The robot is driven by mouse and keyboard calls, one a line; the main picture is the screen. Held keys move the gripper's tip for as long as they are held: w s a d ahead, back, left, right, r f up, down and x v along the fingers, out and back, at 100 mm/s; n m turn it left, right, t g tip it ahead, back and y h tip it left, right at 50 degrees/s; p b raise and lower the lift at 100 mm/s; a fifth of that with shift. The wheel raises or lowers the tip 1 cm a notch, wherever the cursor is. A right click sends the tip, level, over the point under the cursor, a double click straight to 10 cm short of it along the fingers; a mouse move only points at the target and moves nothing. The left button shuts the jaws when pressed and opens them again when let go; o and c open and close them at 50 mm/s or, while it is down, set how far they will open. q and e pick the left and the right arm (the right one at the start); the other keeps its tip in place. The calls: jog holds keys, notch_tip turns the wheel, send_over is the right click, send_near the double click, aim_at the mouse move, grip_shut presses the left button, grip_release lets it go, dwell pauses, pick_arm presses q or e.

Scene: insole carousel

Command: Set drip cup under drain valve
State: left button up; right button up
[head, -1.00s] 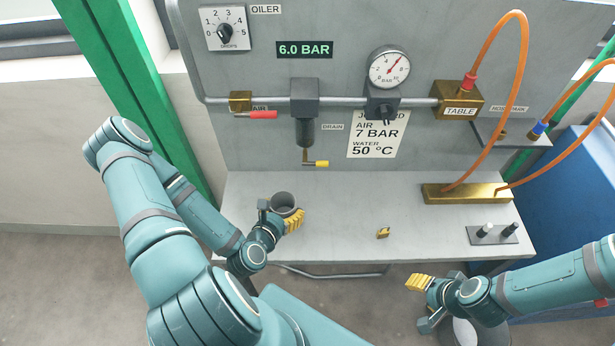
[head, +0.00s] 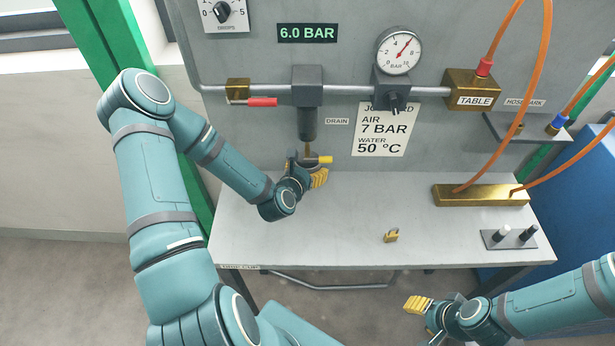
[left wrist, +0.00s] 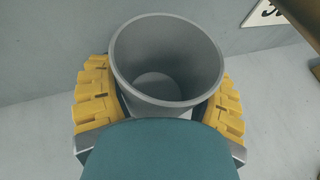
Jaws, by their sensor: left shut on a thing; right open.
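The drip cup (left wrist: 166,62) is a grey, empty round cup, seen from above in the left wrist view. My left gripper (head: 310,177) is shut on it, with yellow finger pads (left wrist: 95,95) on both sides of its wall. In the head view the gripper is at the drain valve below the filter bowl (head: 307,122), and the cup is mostly hidden there. I cannot tell whether the cup is directly under the outlet. My right gripper (head: 425,318) is open and empty in front of the bench.
The grey bench top (head: 340,225) is mostly clear. A small brass padlock (head: 391,236) lies on it. A brass manifold (head: 480,195) with orange hoses and a plate with two knobs (head: 510,237) are at the right. A red-handled air valve (head: 262,102) is left of the filter.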

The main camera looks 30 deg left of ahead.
pick_arm(q)
jog(key=shift+f+b, duration=0.3)
jog(key=shift+f, duration=1.25)
jog(key=shift+f, duration=0.15)
jog(key=o, duration=1.3)
jog(key=shift+c, duration=0.2)
